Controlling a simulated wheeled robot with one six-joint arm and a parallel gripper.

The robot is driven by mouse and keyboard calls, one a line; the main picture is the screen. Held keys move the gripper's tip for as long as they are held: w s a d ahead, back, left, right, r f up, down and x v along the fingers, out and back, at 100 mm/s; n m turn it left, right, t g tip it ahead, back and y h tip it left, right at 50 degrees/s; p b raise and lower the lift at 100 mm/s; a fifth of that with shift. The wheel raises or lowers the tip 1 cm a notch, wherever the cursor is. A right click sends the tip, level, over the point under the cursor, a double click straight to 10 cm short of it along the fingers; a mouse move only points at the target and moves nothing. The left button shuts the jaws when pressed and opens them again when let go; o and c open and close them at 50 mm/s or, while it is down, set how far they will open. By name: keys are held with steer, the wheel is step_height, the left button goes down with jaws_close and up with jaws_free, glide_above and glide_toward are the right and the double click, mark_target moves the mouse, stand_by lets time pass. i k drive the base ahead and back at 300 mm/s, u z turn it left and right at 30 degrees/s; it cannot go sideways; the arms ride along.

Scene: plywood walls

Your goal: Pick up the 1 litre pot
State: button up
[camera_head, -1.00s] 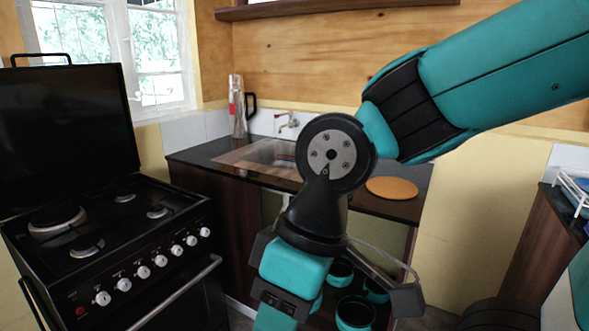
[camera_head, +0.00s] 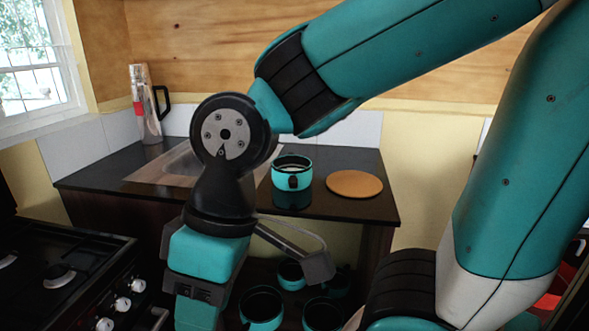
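A teal pot with a black rim and dark handle (camera_head: 291,180) stands upright on the dark counter, just right of my arm's wrist joint. Several similar teal pots, such as one at the front (camera_head: 262,309), sit in the open space under the counter, partly hidden by my arm and the frame edge. No size marking is readable, so I cannot tell which is the 1 litre pot. My arm comes in from the upper right and bends down in front of the counter. Its fingertips are out of the frame below, so their opening and contents are hidden.
A round wooden board (camera_head: 354,184) lies on the counter (camera_head: 335,211) right of the pot. A sink (camera_head: 180,166) and a tall metal flask (camera_head: 145,105) are at the left. A black stove (camera_head: 65,262) stands at the lower left.

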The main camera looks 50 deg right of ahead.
mark_target(292, 173)
steer(key=z, duration=0.65)
steer(key=i, duration=1)
steer(key=z, duration=0.75)
